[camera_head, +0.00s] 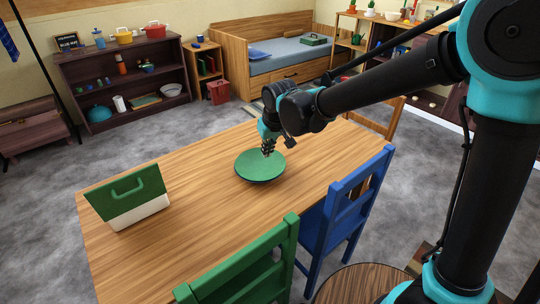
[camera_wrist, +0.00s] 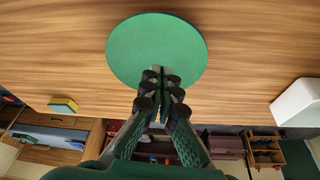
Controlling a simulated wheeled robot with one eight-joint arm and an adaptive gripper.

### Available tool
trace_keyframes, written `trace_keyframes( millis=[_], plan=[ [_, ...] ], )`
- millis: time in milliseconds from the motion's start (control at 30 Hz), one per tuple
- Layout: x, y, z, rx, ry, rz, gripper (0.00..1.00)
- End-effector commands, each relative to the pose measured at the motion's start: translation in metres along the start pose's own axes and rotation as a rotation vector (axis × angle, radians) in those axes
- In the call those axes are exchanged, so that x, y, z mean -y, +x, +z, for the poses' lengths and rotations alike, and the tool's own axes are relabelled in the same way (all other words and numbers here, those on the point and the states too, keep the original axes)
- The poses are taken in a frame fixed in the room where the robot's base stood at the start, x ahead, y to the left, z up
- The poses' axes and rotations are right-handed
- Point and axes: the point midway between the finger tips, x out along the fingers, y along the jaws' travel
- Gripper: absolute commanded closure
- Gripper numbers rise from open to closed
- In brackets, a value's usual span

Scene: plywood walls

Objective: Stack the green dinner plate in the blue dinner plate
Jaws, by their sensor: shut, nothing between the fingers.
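The green dinner plate (camera_head: 258,161) lies face up on the wooden table, and it fills the upper middle of the wrist view (camera_wrist: 150,42). A thin dark bluish edge shows around and beneath its rim. It looks like the blue dinner plate, almost wholly covered, though I cannot make it out clearly. My gripper (camera_head: 268,152) is above the plate, over its back part in the head view. In the wrist view my gripper (camera_wrist: 161,84) has its fingers together over the plate's near edge, with nothing between them. Whether the fingertips touch the plate is unclear.
A white box with a green handled lid (camera_head: 128,198) stands at the table's left. A green chair (camera_head: 255,262) and a blue chair (camera_head: 345,215) stand at the near side. The tabletop around the plate (camera_head: 205,205) is clear.

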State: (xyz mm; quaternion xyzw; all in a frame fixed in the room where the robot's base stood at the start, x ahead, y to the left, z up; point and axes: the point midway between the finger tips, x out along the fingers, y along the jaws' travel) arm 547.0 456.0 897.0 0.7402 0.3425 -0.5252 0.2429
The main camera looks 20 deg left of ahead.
Motion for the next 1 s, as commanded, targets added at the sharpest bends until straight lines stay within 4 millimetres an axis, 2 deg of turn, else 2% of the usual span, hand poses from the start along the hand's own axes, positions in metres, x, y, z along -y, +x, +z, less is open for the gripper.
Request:
trace_keyframes(
  millis=[300,567,800,1000],
  plan=[
    [0.0,0.054,-0.001,0.0,0.0,0.0,1.0],
    [-0.001,0.089,-0.001,0.0,0.0,0.0,1.0],
    [0.0,0.077,0.028,0.0,0.0,0.0,1.0],
    [-0.001,0.074,0.037,0.0,0.0,0.0,1.0]
  ],
)
